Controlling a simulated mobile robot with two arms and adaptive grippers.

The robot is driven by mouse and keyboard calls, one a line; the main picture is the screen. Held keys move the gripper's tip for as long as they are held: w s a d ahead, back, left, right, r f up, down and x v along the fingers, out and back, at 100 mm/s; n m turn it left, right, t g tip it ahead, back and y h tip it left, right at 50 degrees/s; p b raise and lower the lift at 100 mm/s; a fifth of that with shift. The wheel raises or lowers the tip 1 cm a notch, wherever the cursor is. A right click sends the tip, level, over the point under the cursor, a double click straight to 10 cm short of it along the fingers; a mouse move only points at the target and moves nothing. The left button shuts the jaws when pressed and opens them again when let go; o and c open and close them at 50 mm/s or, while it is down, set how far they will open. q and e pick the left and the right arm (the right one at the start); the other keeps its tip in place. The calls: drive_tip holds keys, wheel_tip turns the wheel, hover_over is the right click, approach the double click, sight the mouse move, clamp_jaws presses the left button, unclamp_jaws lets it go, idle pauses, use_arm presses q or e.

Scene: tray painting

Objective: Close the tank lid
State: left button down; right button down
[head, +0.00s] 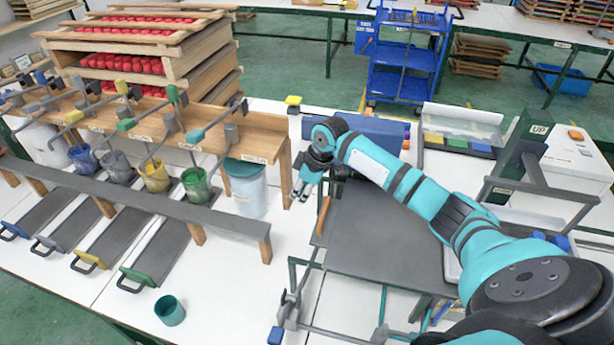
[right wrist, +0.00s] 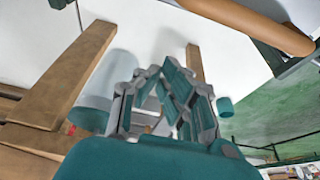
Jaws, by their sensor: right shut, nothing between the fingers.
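A pale, white-blue tank (head: 248,195) stands below the right end of the wooden shelf. A flat teal lid (head: 243,168) lies across its top, partly hidden by the shelf; I cannot tell whether it is fully seated. My right gripper (head: 302,191) is to the right of the tank, apart from it, beyond the shelf's end post. Its fingers point down, shut and empty. In the right wrist view the gripper (right wrist: 168,115) is in the middle, and a pale rounded surface, probably the tank, shows behind it. My left gripper is not in view.
The wooden shelf (head: 262,133) with coloured handles runs left of the gripper. Below it are paint pots and grey trays. A teal cup (head: 170,310) stands on the white table. A dark grey panel (head: 375,235) lies under my right arm.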

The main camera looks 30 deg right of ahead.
drive_tip(key=s+d+p, duration=0.1)
drive_tip(key=s+d+f+p, duration=0.1)
drive_tip(key=shift+s+d+f, duration=0.15)
drive_tip(key=shift+s+d, duration=0.05)
drive_tip(key=shift+s, duration=0.15)
drive_tip(key=shift+w, duration=0.1)
